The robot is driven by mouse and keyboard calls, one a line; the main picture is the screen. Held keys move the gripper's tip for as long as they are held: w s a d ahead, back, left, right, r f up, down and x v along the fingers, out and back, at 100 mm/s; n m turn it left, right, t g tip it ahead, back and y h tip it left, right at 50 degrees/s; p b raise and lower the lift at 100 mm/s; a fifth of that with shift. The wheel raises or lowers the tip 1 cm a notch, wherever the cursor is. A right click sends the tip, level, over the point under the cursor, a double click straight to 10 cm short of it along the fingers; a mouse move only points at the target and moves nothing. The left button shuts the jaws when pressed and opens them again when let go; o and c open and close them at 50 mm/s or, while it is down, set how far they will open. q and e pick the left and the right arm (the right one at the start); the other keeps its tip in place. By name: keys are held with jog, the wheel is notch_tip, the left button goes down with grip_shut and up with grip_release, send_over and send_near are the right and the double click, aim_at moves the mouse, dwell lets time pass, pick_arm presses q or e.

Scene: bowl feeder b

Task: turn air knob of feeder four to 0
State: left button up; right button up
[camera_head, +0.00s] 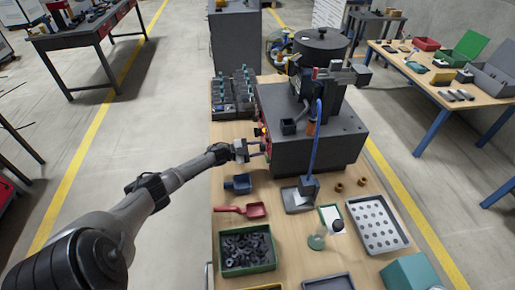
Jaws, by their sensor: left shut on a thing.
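The bowl feeder stands on the wooden bench, a dark grey box (335,139) with a dark round bowl (320,42) on top. Its left side carries a control panel with small red and yellow parts (262,132), seen at a steep angle. My left arm reaches in from the lower left. My left gripper (259,149) is at this panel, shut on what appears to be the air knob. The knob is hidden by the fingers, so its setting and the feeder's number cannot be read. My right gripper is not in view.
A blue scoop (238,183), a red scoop (254,210) and a green bin (247,266) of dark parts lie on the near bench. A perforated tray (377,225) is at the right. A rack (233,96) stands behind my gripper. The floor left of the bench is clear.

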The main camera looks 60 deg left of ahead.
pick_arm(q)
jog(key=shift+f, duration=0.1)
jog(key=o, duration=0.9)
jog(key=p+v, duration=0.1)
jog(key=v, duration=1.2)
jog(key=shift+s+a+p, duration=0.1)
jog(key=shift+s+p, duration=0.3)
